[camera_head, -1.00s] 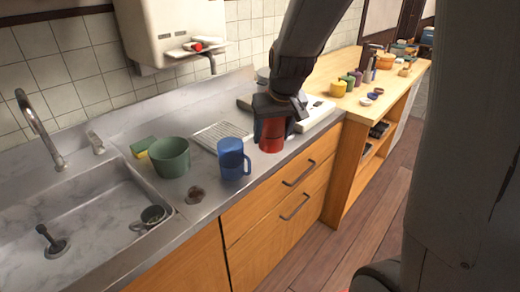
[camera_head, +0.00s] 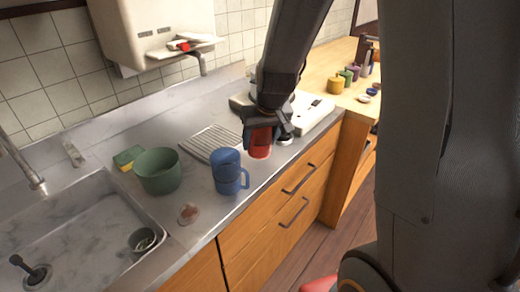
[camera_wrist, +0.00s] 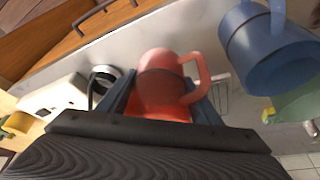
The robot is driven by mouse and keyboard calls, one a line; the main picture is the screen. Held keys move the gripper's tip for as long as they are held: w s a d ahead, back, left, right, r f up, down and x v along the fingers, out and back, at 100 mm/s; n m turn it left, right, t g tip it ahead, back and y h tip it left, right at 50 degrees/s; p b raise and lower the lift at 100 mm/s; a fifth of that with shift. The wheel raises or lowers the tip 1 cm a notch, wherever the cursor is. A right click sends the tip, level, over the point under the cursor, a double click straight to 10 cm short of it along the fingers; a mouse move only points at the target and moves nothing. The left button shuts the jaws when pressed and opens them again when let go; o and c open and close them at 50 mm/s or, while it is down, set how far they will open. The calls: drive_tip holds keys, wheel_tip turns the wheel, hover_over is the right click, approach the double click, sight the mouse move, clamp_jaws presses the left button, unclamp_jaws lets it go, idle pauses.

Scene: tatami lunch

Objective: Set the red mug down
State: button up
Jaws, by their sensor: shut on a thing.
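The red mug (camera_head: 261,146) is in my gripper (camera_head: 262,128), above or on the counter near its front edge. I cannot tell whether its base touches the counter. In the wrist view the red mug (camera_wrist: 160,82) sits between the two fingers of my gripper (camera_wrist: 160,104), with its handle pointing right. My gripper is shut on it. The fingers and wrist hide part of the mug in the head view.
Blue mugs (camera_head: 228,173), seemingly stacked, stand left of the red mug; blue also shows in the wrist view (camera_wrist: 262,50). A green pot (camera_head: 158,172), sponge (camera_head: 128,157), ribbed rack (camera_head: 210,143) and white stove (camera_head: 312,112) share the grey counter (camera_head: 205,212). The sink (camera_head: 75,225) is left.

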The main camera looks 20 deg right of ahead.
sight(264, 134)
drive_tip(key=shift+f+b, duration=0.35)
drive_tip(key=shift+f, duration=1.4)
drive_tip(key=shift+f, duration=0.1)
drive_tip(key=o, duration=1.4)
drive_tip(key=shift+o, duration=0.2)
drive_tip(key=v, duration=1.2)
